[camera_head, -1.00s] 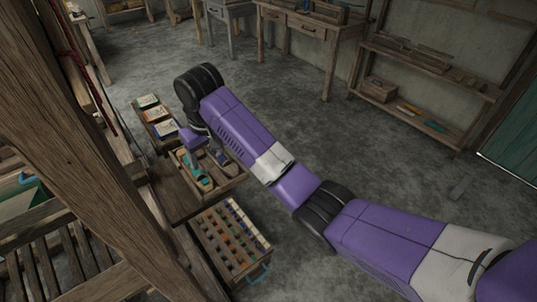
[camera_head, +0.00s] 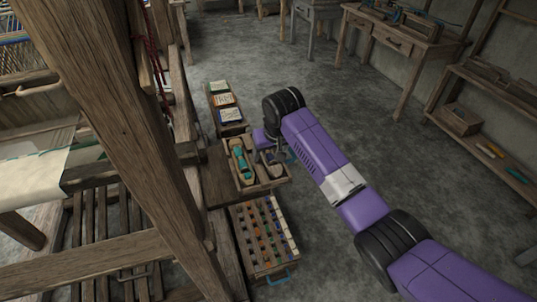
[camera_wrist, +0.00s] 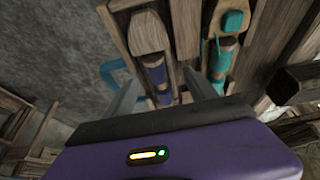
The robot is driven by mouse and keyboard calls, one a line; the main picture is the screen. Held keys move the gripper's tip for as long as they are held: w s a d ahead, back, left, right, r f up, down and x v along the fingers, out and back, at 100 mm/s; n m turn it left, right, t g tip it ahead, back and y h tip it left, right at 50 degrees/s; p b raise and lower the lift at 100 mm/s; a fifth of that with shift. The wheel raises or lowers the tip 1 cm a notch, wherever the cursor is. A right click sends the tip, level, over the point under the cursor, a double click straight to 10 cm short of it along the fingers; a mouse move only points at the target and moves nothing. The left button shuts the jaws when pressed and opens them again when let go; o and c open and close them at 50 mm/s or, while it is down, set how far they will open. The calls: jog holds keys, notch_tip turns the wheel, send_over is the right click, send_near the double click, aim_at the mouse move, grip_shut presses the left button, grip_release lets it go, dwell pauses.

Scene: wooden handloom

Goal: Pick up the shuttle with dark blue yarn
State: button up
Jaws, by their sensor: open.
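The shuttle with dark blue yarn (camera_wrist: 157,74) is a wooden shuttle lying in a wooden tray. In the wrist view its pale wooden end (camera_wrist: 147,32) points away from me, and its blue yarn shows between my fingers. My gripper (camera_wrist: 162,76) is open, one finger on each side of the shuttle in the picture. I cannot tell whether the fingers touch it or how far above it they are. A shuttle with teal yarn (camera_wrist: 224,55) lies beside it to the right. In the head view the tray (camera_head: 262,187) sits by the loom, and my arm partly hides the blue shuttle.
A tray divider (camera_wrist: 186,28) runs between the two shuttles. In the head view, a rack of several coloured spools (camera_head: 262,240) stands in front of the tray, and a box of cards (camera_head: 226,115) behind it. A loom post (camera_head: 140,140) rises at left. The floor right is clear.

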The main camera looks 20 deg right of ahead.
jog(key=shift+w+f, duration=0.1)
jog(key=shift+f, duration=0.1)
grip_shut()
dwell(0.3)
notch_tip(320, 180, up, 20)
jog(key=b, duration=0.2)
